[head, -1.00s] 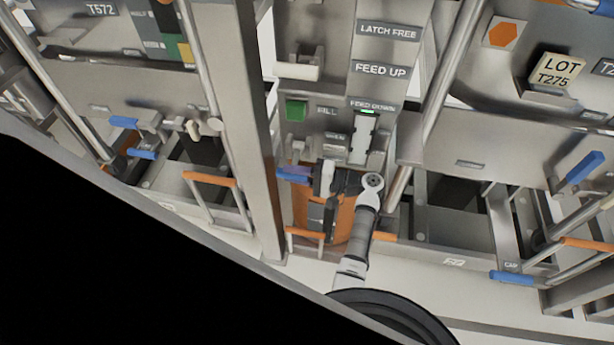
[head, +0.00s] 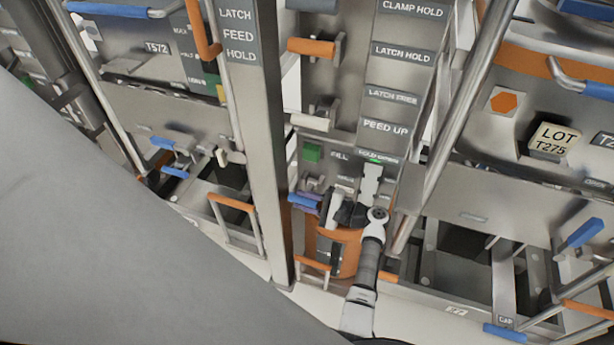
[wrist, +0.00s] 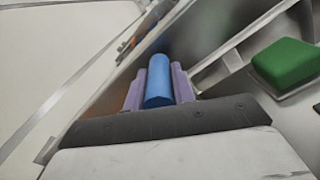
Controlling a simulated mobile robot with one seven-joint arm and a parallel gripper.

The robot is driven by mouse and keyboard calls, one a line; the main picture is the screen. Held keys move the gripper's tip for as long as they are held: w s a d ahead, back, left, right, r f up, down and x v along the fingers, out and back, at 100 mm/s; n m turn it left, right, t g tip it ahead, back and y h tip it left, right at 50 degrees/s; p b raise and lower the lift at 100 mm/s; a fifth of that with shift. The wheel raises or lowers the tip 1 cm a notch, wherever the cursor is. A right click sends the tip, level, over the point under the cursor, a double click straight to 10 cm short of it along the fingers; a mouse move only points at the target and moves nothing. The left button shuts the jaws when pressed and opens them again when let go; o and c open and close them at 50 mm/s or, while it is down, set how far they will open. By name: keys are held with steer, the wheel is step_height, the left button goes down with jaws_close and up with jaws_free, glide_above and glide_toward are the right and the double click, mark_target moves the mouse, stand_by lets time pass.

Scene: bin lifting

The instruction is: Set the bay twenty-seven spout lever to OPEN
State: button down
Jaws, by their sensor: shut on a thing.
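My gripper (head: 304,203) is at the lower part of the central bay, its purple fingertips shut on a blue lever handle (head: 293,199). In the wrist view the blue handle (wrist: 158,82) lies lengthwise between the two purple fingers (wrist: 181,83). An orange bin (head: 349,256) stands below and behind my gripper. A green block (head: 312,152) is on the panel just above; it also shows at the right of the wrist view (wrist: 286,62). No spout OPEN marking is legible, and my gripper hides the lever's mount.
A steel post (head: 262,150) stands close left of my gripper. An orange handle (head: 314,47) and a pale handle (head: 310,122) project above. A control column (head: 385,98) with LATCH and FEED labels rises above right. Blue levers (head: 166,143) show in the left bay.

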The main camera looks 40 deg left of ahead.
steer(key=shift+w+r+m+p, duration=0.25)
steer(key=shift+r+m+p, duration=0.35)
steer(key=shift+r+m, duration=0.3)
steer(key=shift+w+r, duration=0.1)
steer(key=shift+r, duration=0.05)
steer(key=shift+w+r, duration=0.1)
steer(key=c, duration=1.2)
jaws_free()
steer(key=shift+o, duration=0.2)
steer(key=b+v, duration=0.3)
steer(key=v, duration=1)
steer(key=shift+d, duration=0.35)
